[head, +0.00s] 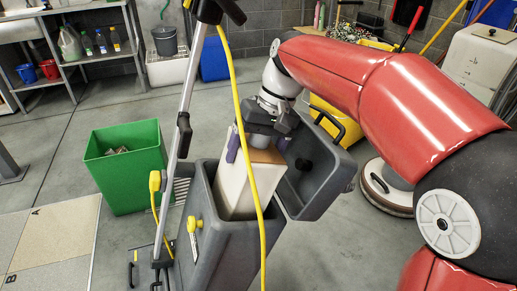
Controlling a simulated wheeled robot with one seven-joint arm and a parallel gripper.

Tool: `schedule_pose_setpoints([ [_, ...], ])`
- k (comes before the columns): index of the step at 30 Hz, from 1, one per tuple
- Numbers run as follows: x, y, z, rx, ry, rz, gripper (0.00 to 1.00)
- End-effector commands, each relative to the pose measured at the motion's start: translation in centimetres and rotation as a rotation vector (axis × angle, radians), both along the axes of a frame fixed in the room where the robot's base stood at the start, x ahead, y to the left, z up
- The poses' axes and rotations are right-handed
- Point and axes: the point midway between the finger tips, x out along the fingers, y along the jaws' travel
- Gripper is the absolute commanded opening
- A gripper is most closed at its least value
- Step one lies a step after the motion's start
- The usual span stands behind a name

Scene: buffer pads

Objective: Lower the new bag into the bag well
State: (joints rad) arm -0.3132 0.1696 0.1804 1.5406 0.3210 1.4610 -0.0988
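The new bag (237,186) is a cream-white upright block with a brown top. It stands slightly tilted, its lower part inside the bag well (207,205) of the grey machine; its bottom is hidden by the well's front wall. My gripper (258,147) is at the bag's top, with a purple-grey finger on the left side and another on the right, and it appears shut on the bag. A yellow cord crosses in front of the bag and hides part of it.
The machine's grey lid (318,190) hangs open to the right of the well. The machine's metal handle (184,120) rises close on the left, with the yellow cord (244,130) beside it. A green bin (124,170) stands at left; a round floor machine (386,190) at right.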

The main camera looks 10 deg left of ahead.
Motion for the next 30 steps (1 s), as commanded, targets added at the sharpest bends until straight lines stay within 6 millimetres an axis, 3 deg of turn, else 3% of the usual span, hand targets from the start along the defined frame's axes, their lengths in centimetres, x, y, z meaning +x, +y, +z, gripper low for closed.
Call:
schedule_pose_setpoints([
  [30,-1.3,2.1,-6.9,0.000,0.000,0.000,0.47],
])
